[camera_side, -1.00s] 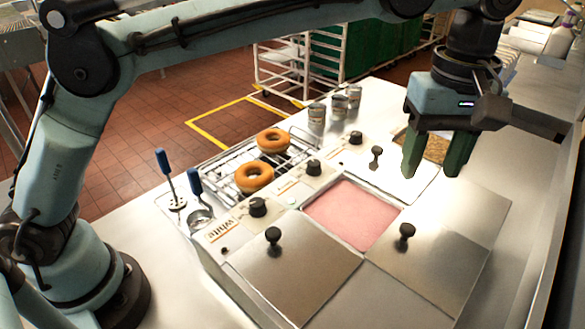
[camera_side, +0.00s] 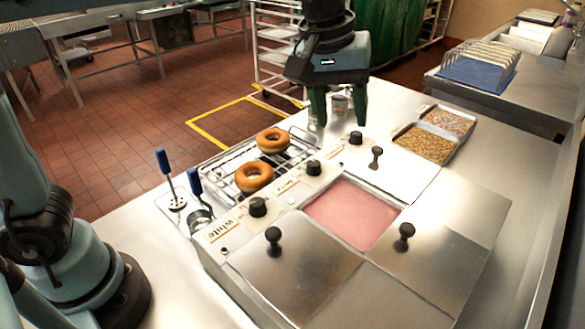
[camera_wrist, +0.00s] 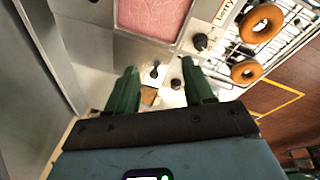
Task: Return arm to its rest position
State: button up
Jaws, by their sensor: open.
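My gripper (camera_side: 340,112) is open and empty, with its green fingers pointing down. In the side view it hangs above the back of the work table, in front of the small metal cans (camera_side: 338,106), which it partly hides. In the wrist view my gripper (camera_wrist: 160,88) shows its two fingers spread apart with nothing between them. My arm's upper part runs out of the top of the side view.
The glaze station has an open pink well (camera_side: 352,212) and closed lids with black knobs (camera_side: 274,236). Two doughnuts (camera_side: 254,177) lie on a wire rack (camera_side: 236,158). Topping trays (camera_side: 425,144) stand at the back right. Blue-handled tools (camera_side: 195,182) stand at left.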

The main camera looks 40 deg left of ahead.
jog(key=s+a+f+m+t, duration=0.2)
jog(key=s+a+f, duration=0.3)
jog(key=a, duration=0.3)
jog(key=s+a+f+m+t+y, duration=0.1)
jog(key=s+a+f+m+t, duration=0.1)
jog(key=s+a+f, duration=0.3)
jog(key=a+m, duration=0.1)
jog(key=a, duration=0.2)
jog(key=shift+s, duration=0.35)
